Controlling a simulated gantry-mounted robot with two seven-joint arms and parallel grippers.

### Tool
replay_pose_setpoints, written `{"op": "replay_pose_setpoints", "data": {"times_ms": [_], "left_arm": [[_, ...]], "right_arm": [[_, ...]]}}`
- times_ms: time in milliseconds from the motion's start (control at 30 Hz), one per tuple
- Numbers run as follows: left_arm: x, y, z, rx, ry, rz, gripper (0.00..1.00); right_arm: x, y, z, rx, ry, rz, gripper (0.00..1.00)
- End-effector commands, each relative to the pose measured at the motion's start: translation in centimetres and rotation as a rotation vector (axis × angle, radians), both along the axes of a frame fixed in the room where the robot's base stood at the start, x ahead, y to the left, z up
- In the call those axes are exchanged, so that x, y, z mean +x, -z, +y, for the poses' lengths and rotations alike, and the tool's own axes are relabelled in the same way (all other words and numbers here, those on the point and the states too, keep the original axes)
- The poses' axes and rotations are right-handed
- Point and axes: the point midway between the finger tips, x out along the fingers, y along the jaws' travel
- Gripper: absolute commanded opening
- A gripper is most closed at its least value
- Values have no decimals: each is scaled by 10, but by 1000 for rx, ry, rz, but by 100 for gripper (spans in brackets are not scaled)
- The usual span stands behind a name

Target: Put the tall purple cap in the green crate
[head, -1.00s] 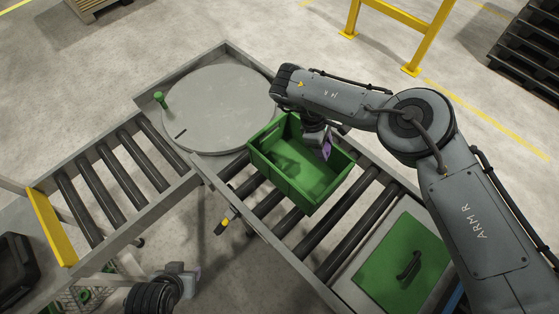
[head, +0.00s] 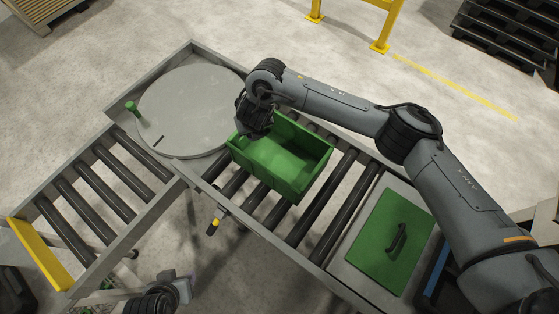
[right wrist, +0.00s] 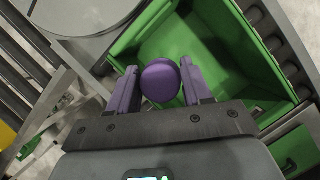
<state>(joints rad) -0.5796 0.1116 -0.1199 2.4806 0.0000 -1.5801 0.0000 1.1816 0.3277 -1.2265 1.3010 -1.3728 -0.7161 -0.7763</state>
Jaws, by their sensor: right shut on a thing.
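The green crate (head: 300,185) stands on the roller conveyor, open at the top; it also shows in the right wrist view (right wrist: 245,45). The purple cap (right wrist: 160,82) is held between the purple finger pads of my right gripper (right wrist: 158,76) and lines up with the crate's interior in that view. Its height above the crate floor is hard to tell. In the head view my right wrist hangs over the crate's left end and hides the cap and fingers. My left gripper (head: 188,284) is at the bottom, in front of the conveyor, away from the crate; its opening is unclear.
A grey round turntable (head: 190,110) with a green peg (head: 133,110) lies left of the crate. A green lid with a black handle (head: 392,240) lies to the right. Black rollers (head: 325,215) run between. A yellow end stop (head: 40,255) is at far left.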

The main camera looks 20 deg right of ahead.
Motion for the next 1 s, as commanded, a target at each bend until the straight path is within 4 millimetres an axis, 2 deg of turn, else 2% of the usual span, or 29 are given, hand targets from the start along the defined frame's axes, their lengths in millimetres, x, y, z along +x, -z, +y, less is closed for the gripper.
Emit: {"op": "replay_pose_setpoints", "data": {"times_ms": [200, 400, 633, 767, 1000], "left_arm": [[0, 13, 0, 0, 0, 0, 43], [0, 28, 1, 4, 3, 0, 43], [-1, 37, 3, 12, 8, 1, 43], [-1, 43, 3, 14, 9, 1, 43], [-1, 60, 3, 13, 9, 1, 43]], "right_arm": [[-6, 26, -10, 3, -103, 12, 19], [-18, 64, -36, 1, -74, 10, 19], [-29, 90, -62, -2, -25, 5, 19], [-32, 105, -70, -2, -11, 5, 19], [-34, 145, -72, -2, -6, 6, 19]]}}
